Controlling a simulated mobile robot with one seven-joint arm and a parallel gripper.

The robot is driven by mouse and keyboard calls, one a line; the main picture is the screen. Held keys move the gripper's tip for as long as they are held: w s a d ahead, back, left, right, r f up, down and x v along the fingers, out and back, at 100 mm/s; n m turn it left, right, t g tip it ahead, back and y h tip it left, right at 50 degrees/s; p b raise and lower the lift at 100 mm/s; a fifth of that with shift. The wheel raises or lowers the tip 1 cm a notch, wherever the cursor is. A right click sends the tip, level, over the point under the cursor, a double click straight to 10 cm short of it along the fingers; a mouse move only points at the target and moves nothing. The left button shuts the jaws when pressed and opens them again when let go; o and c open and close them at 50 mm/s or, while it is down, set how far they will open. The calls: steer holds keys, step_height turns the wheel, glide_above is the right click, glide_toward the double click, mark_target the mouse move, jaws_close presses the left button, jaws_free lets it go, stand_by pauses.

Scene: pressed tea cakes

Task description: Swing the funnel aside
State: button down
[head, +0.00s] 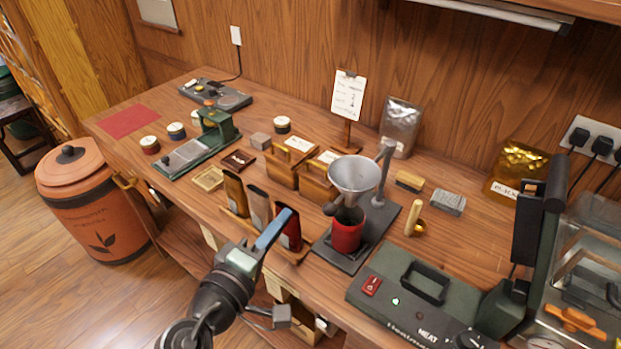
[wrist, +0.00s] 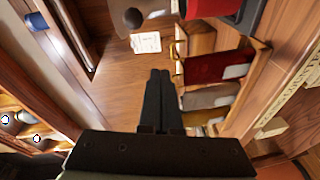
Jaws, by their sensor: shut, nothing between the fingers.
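The grey metal funnel (head: 355,175) sits over a red canister (head: 347,237) in the head view. An arm joins it to an upright post (head: 384,165) on a dark base plate (head: 385,235). A brownish rounded knob (head: 330,209) shows at its lower left. My gripper (head: 286,214) is shut and empty, left of the canister and in front of the packets. In the wrist view my shut fingers (wrist: 160,76) point toward a rounded brown end (wrist: 132,17), apart from it. The red canister (wrist: 208,6) is cut by the top edge; the funnel's bowl is not clearly visible there.
A wooden holder with brown, pale and red packets (head: 288,232) stands close beside my gripper; the red packet also shows in the wrist view (wrist: 215,66). Wooden boxes (head: 317,184) are behind. A green heat sealer (head: 420,295) stands at front right. A brass piece (head: 414,218) is right of the base.

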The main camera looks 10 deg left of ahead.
steer(key=shift+s+a+r+n+h+p, duration=0.1)
steer(key=shift+s+a+r+n+p, duration=0.15)
steer(key=shift+s+n+p, duration=0.8)
steer(key=shift+s+a+r+n+h+p, duration=0.1)
steer(key=shift+s+a+n+p, duration=0.2)
steer(key=shift+s+n+p, duration=0.75)
steer(key=shift+s+a+r+n+h+p, duration=0.1)
steer(key=shift+s+a+r+n+p, duration=0.3)
steer(key=shift+p, duration=1.2)
steer(key=shift+d+f, duration=0.15)
steer(key=shift+f, duration=0.05)
steer(key=w+d+p, duration=0.4)
steer(key=w+d, duration=0.2)
steer(key=w, duration=0.1)
steer(key=shift+d+p, duration=0.25)
steer(key=shift+p, duration=0.05)
steer(key=shift+s+r, duration=0.1)
steer(key=shift+s, duration=0.05)
